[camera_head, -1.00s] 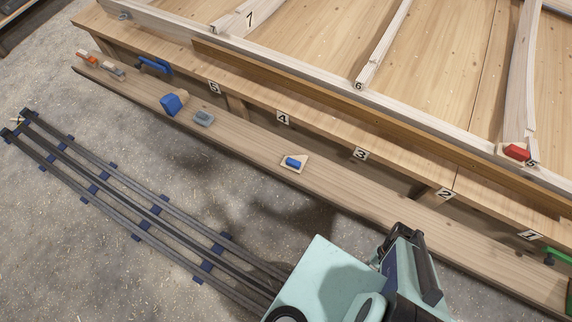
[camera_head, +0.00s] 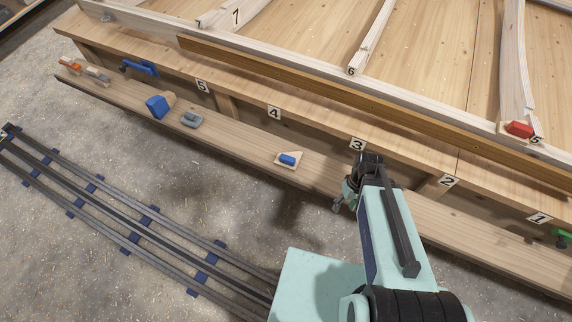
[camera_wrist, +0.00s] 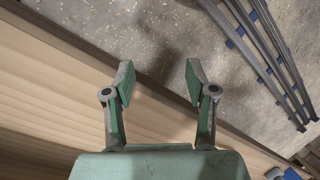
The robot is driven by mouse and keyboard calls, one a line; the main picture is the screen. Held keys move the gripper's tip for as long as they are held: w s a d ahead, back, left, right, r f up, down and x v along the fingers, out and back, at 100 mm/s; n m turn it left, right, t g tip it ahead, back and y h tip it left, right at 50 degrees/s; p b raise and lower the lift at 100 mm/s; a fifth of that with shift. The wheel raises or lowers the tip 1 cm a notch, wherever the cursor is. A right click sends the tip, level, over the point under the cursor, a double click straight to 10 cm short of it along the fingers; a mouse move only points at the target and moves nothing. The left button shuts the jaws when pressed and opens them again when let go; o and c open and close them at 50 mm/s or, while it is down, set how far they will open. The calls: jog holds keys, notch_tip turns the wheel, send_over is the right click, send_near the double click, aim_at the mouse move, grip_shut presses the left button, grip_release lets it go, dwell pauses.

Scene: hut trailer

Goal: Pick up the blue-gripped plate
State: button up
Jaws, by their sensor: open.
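The blue-gripped plate (camera_head: 288,160) is a small flat wooden piece with a blue grip on top. It lies on the lower wooden shelf, left of my arm in the head view, below and between the labels 4 and 3. My gripper (camera_head: 345,198) is to the right of the plate, over the shelf's front edge, apart from it. In the wrist view my gripper (camera_wrist: 158,82) is open and empty, its two green-padded fingers spread above the shelf edge and floor.
On the shelf farther left are a grey block (camera_head: 192,119), a blue block with wood (camera_head: 160,105), and an orange-and-white piece (camera_head: 70,64). A blue tool (camera_head: 140,68) is behind them. A red-gripped piece (camera_head: 519,130) lies on the frame. Rails (camera_head: 120,205) cross the floor.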

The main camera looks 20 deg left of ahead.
jog(key=w+a+r+n+t+y+b, duration=0.1)
jog(key=w+a+r+n+t+b, duration=0.1)
jog(key=w+a+r+n+b, duration=0.55)
jog(key=n+t+y+b, duration=0.2)
jog(key=n+b, duration=0.1)
jog(key=b, duration=0.1)
send_near(288, 158)
jog(key=x, duration=0.5)
jog(key=shift+s+a+r, duration=0.1)
jog(key=shift+a, duration=0.1)
jog(key=shift+x, duration=2.7)
jog(key=shift+d, duration=0.15)
grip_shut()
